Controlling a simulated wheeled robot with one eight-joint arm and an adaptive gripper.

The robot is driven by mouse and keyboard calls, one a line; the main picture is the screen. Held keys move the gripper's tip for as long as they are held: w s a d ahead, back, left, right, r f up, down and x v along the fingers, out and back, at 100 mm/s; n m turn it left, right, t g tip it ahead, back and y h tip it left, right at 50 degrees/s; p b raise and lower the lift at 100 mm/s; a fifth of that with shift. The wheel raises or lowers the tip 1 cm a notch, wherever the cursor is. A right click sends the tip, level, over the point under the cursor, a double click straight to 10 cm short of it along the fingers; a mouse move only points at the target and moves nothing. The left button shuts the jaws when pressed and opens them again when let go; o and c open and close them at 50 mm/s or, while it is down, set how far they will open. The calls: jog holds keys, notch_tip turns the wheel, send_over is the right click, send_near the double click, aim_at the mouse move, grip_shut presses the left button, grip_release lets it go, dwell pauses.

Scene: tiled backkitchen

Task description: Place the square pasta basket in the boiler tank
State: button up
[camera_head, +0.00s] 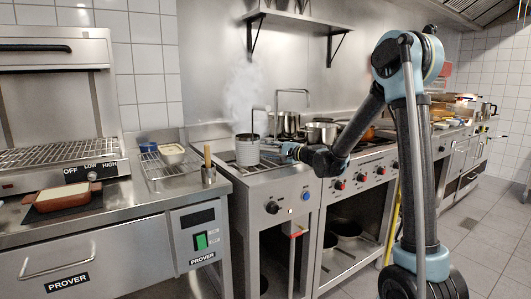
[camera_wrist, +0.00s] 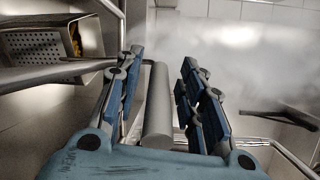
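A square perforated metal basket (camera_wrist: 40,45) with yellow pasta inside shows at the upper left of the wrist view, left of my gripper. My gripper (camera_wrist: 162,66) is open, its blue-padded fingers on either side of a grey cylindrical bar (camera_wrist: 158,105). The bar looks like a handle; I cannot tell what it joins. There is a visible gap between it and the right finger. In the head view my gripper (camera_head: 288,150) is low over the boiler unit (camera_head: 270,186), right of a light metal cylindrical vessel (camera_head: 247,151). The tank opening is largely hidden there.
Steam (camera_head: 242,92) rises over the boiler and blurs the wrist view. Pots (camera_head: 321,132) stand on the stove to the right. A wire rack (camera_head: 168,167) with containers and a small pot with a wooden handle (camera_head: 208,172) are on the left counter. A wall shelf (camera_head: 297,17) hangs above.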

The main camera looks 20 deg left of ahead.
jog(key=v, duration=1.1)
jog(key=shift+d, duration=0.2)
jog(key=shift+s, duration=0.1)
